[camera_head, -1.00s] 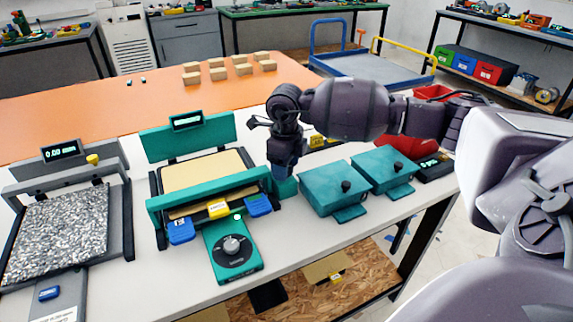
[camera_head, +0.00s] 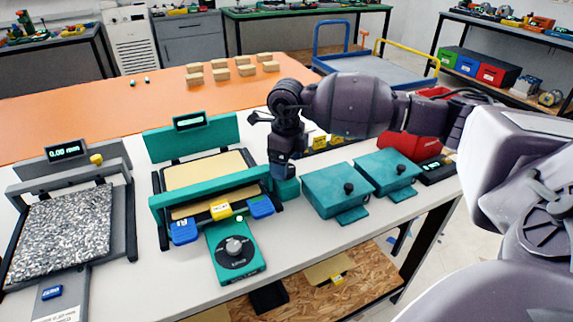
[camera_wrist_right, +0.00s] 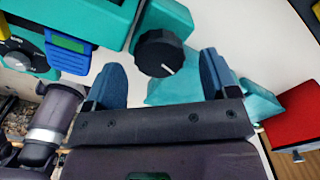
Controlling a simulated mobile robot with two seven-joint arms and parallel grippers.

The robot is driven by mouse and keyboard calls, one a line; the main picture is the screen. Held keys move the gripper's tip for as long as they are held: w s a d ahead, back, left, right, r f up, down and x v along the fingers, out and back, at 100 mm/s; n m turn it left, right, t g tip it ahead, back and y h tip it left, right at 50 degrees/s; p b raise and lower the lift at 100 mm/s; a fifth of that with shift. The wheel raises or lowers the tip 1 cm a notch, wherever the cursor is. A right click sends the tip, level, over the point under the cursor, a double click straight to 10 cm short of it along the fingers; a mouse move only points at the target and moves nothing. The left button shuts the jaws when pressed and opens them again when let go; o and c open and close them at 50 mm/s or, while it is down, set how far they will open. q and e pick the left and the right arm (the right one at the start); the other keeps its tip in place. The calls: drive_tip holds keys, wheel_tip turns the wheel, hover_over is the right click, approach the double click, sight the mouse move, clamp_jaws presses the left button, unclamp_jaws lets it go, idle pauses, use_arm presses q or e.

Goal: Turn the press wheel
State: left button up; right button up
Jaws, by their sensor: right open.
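The teal press (camera_head: 157,207) stands on the white table, with a cream sheet (camera_head: 205,168) on its bed. A black wheel (camera_wrist_right: 158,52) with a white mark shows in the right wrist view, beside a teal housing (camera_wrist_right: 165,14). My right gripper (camera_head: 282,172) is over the right end of the press, above a small teal block (camera_head: 287,188). In the wrist view its blue fingers (camera_wrist_right: 160,64) are open, with the wheel in line with the gap between them. I cannot tell whether they touch it. In the head view the wheel is hidden. My left gripper is not in view.
A teal dial unit (camera_head: 237,264) sits in front of the press. A grey press (camera_head: 122,205) with a speckled sheet is on the left.

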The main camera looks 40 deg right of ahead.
wheel_tip(320, 180, up, 10)
drive_tip(key=p, duration=0.1)
drive_tip(key=shift+f, duration=0.25)
